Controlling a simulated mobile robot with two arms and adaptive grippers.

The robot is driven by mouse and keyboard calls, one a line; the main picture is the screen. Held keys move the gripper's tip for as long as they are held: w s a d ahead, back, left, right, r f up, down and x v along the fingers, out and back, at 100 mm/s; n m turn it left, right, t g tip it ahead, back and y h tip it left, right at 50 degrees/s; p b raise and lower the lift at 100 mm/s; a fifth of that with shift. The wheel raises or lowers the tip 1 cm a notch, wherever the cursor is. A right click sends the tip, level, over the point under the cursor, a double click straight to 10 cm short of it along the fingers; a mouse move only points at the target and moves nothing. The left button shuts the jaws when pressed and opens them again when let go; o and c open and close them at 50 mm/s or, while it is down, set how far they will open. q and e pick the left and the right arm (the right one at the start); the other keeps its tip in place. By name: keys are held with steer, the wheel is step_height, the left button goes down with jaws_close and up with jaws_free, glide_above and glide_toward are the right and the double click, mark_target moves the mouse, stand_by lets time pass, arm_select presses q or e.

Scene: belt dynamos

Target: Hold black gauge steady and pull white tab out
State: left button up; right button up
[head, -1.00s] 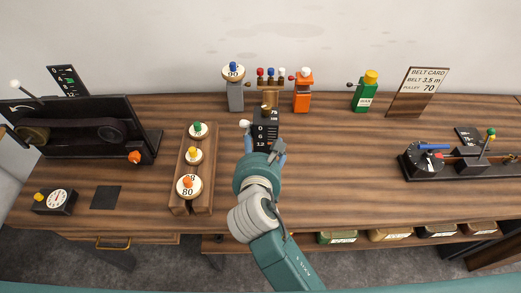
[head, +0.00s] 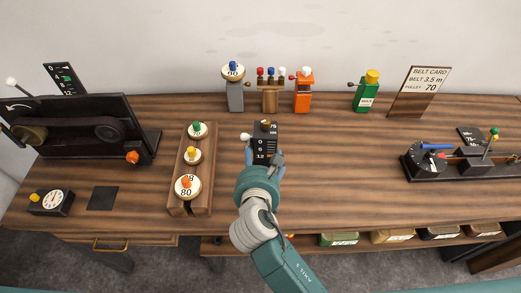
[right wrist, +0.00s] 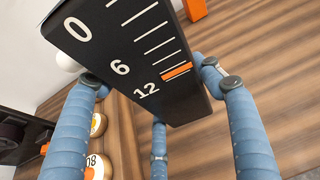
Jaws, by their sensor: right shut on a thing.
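The black gauge (head: 265,137) has a scale marked 0, 6 and 12. It fills the upper middle of the right wrist view (right wrist: 125,55), with an orange mark just beyond the 12. My right gripper (head: 265,157) is shut on the gauge, with blue fingers around its sides. The white tab (head: 245,137) shows as a small white knob at the gauge's left side. It also shows in the right wrist view (right wrist: 67,62), partly behind the gauge. I cannot tell whether the gauge touches the table. My left gripper is not in view.
A wooden tray (head: 205,150) with round weights stands left of the gauge. Behind are a wooden rack (head: 270,98) with coloured knobs and an orange block (head: 303,97). A black belt machine (head: 85,120) stands at left.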

steer(key=shift+f+b, duration=2.5)
steer(key=shift+f, duration=3.1)
steer(key=shift+f, duration=0.4)
steer(key=shift+p, duration=0.45)
steer(key=shift+f, duration=0.15)
